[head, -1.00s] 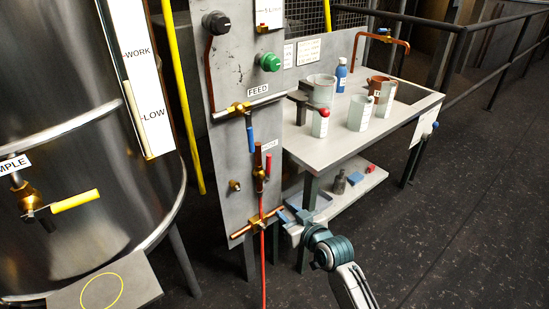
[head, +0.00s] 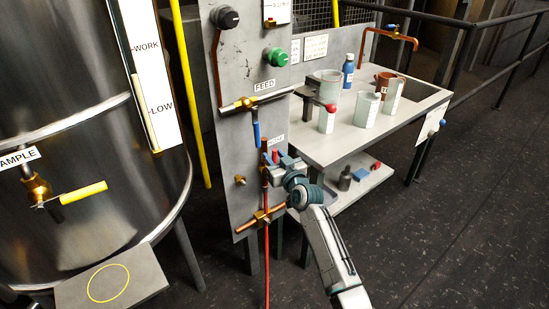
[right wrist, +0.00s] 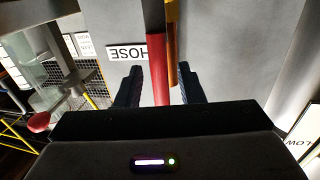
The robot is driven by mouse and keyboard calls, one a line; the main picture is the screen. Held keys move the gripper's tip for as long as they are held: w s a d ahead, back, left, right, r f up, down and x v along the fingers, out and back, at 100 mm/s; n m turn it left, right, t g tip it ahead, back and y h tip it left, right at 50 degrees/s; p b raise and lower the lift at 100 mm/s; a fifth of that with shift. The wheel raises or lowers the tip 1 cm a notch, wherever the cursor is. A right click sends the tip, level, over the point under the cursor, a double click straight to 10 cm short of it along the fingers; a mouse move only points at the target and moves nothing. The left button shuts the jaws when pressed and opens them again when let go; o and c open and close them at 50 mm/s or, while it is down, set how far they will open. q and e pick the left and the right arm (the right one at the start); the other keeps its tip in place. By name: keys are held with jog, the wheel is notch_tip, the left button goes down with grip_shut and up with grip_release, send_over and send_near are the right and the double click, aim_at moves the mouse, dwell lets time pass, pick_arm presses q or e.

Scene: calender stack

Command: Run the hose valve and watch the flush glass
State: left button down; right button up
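The hose valve sits low on the grey panel under a HOSE label (right wrist: 127,53), which reads upside down in the right wrist view. Its red lever (right wrist: 159,70) hangs in front of a brass-coloured pipe (right wrist: 171,45). My right gripper (head: 280,161) is at this valve and hides most of it in the head view. In the right wrist view its two dark fingers (right wrist: 160,86) stand apart on either side of the red lever, with a gap on the left. A glass marked as the flush glass cannot be made out. My left gripper is out of view.
A blue-handled FEED valve (head: 257,131) is just above. A red hose (head: 267,265) hangs below. A bench (head: 345,148) with cups and a bottle stands right. A steel tank (head: 95,170) with a WORK/LOW gauge (head: 150,75) is left. Floor at lower right is clear.

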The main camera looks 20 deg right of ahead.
jog(key=shift+w, duration=0.2)
jog(key=shift+c, duration=0.2)
grip_shut()
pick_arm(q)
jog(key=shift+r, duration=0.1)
